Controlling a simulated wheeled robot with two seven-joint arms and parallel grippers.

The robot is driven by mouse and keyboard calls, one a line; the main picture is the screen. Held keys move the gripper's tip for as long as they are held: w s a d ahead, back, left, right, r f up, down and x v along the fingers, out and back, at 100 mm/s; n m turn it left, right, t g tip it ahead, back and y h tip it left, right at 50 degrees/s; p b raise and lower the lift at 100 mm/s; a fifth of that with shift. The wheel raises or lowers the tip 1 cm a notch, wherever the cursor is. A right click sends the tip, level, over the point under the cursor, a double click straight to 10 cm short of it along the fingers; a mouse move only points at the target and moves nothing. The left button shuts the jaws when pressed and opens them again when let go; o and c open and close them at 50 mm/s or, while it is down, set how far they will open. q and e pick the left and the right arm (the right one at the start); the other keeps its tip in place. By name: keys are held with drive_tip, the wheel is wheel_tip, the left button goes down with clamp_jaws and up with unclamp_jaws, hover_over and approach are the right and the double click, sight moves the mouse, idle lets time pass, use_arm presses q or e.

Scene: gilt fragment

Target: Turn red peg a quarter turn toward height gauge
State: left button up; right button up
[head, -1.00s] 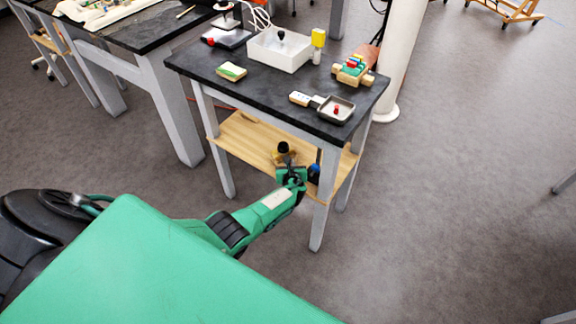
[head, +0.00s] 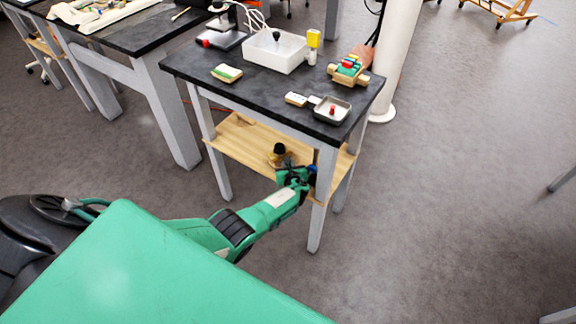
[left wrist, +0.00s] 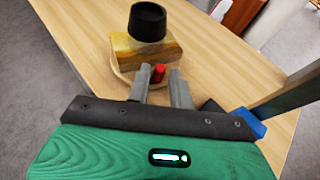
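A small red peg (left wrist: 159,72) stands up from a round pale wooden base (left wrist: 125,78) on the lower shelf in the left wrist view. My left gripper (left wrist: 162,70) is open, with one grey finger on each side of the peg near its tips; I cannot tell whether they touch it. In the head view my left gripper (head: 293,174) reaches under the tabletop at the shelf, and the peg is hidden there. Right behind the peg is a wooden block (left wrist: 125,50) with a black cylinder (left wrist: 147,22) on top. I cannot identify the height gauge for certain.
A blue object (left wrist: 249,122) lies near my gripper's right side, by a grey table leg (left wrist: 290,95). The dark tabletop (head: 265,95) above holds a white bin (head: 276,54), a small tray (head: 320,112) with a red item, and a toy-like block (head: 348,72).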

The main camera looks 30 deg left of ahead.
use_arm(q)
drive_tip(key=shift+s, duration=0.1)
drive_tip(key=p+v, duration=0.2)
drive_tip(key=v, duration=0.1)
drive_tip(key=shift+r, duration=0.1)
drive_tip(key=p+v, duration=0.3)
drive_tip(key=v, duration=0.7)
drive_tip(key=shift+s+d, duration=0.2)
drive_tip(key=shift+d, duration=0.1)
use_arm(e)
drive_tip(key=s+d+f, duration=0.1)
drive_tip(key=s, duration=0.7)
drive_tip(key=shift+d+f, duration=0.2)
drive_tip(key=shift+d, duration=0.2)
